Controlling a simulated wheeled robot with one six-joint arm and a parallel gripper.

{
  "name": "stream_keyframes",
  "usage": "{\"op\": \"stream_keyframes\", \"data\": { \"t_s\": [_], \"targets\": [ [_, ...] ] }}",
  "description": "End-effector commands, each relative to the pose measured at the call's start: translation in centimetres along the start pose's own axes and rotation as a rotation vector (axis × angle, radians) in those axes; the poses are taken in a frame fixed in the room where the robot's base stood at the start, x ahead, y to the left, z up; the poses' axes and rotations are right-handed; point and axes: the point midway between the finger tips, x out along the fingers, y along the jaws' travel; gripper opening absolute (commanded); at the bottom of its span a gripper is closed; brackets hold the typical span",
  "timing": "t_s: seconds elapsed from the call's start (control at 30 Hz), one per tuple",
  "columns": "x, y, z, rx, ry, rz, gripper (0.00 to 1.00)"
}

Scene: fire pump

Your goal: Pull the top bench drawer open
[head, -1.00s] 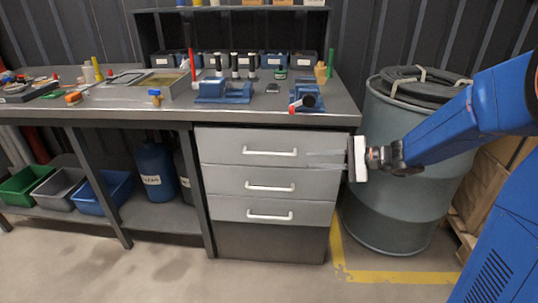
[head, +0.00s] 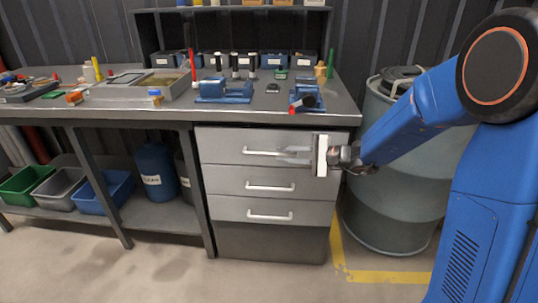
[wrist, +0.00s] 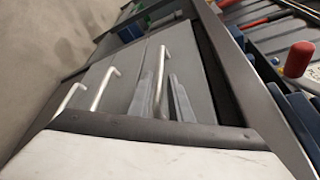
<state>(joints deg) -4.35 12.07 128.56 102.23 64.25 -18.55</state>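The top bench drawer (head: 225,146) is a grey front with a pale bar handle (head: 262,151), flush with the drawers below it. My gripper (head: 287,154) is at the right end of this handle, its fingers pointing left along the drawer front. In the wrist view the handle (wrist: 161,75) appears between the two grey fingers (wrist: 162,97), which stand apart with visible space around the bar. Whether a finger touches the bar cannot be told. The gripper's pale body hides the right part of the drawer front in the head view.
Two more drawers (head: 225,180) with similar handles lie below. The workbench top (head: 130,112) carries blue vises and tools. A large grey-green drum (head: 395,215) stands right of the bench, behind my arm. The floor in front of the drawers is clear.

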Motion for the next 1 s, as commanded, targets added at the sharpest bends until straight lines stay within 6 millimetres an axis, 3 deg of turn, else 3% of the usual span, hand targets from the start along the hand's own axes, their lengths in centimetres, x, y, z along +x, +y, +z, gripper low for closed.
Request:
{"op": "stream_keyframes", "data": {
  "t_s": [0.2,0.4,0.83,0.9,1.0],
  "targets": [
    [3.8,0.1,0.1,0.001,-0.003,0.002,0.19],
    [5.9,0.0,0.1,0.000,-0.001,0.001,0.19],
    [6.6,0.0,0.0,0.000,0.000,0.001,0.19],
    [6.6,0.0,0.0,0.000,0.000,0.001,0.02],
    [6.6,0.0,0.0,0.000,0.000,0.001,0.00]
  ]
}}
